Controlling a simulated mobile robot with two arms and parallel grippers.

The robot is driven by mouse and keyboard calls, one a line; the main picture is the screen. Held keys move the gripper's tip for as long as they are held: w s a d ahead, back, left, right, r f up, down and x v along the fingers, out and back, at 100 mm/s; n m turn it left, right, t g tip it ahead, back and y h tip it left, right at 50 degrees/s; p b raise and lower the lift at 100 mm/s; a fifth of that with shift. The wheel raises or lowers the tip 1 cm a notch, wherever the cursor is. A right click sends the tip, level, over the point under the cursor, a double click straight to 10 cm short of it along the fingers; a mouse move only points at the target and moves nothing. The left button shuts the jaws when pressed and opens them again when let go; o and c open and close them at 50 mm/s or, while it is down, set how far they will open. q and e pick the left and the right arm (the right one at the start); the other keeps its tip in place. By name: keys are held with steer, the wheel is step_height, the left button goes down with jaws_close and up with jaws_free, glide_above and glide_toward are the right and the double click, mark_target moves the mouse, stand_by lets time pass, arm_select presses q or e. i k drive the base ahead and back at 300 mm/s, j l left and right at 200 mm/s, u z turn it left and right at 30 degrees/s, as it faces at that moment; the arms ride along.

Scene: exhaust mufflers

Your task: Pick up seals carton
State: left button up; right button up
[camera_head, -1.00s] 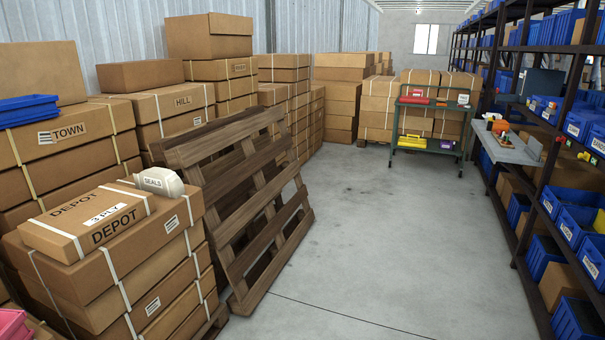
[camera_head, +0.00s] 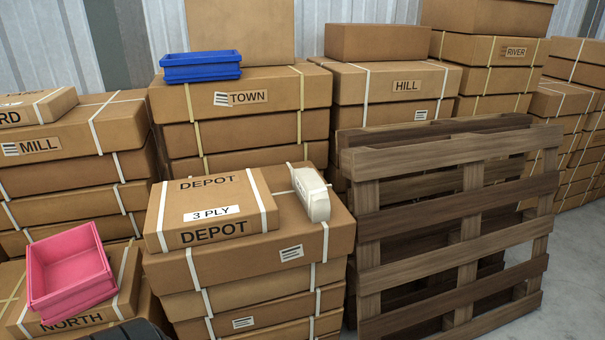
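The seals carton (camera_head: 316,196) is a small whitish box with rounded edges. It lies on top of the DEPOT stack (camera_head: 285,246), at the right of a flatter DEPOT 3 PLY box (camera_head: 205,208). Its SEALS lettering is seen at a slant on its left side and is hard to read now. Neither of my grippers can be made out in the head view.
Wooden pallets (camera_head: 455,214) lean upright just right of the DEPOT stack. A pink bin (camera_head: 68,266) sits on the NORTH box at the lower left. A blue bin (camera_head: 201,68) rests on the TOWN stack behind. Bare floor (camera_head: 560,300) shows at the far right.

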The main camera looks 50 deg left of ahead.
mark_target(311, 190)
steer(key=i+l+u, duration=0.15)
steer(key=i+u, duration=0.15)
steer(key=u, duration=0.15)
steer(key=i+l+u, duration=0.25)
steer(key=u, duration=0.2)
steer(key=i+l+u, duration=0.25)
steer(key=u, duration=0.2)
steer(key=i+l+u, duration=0.15)
steer(key=l+u, duration=0.3)
steer(key=i+l+u, duration=0.1)
steer(key=l+u, duration=0.35)
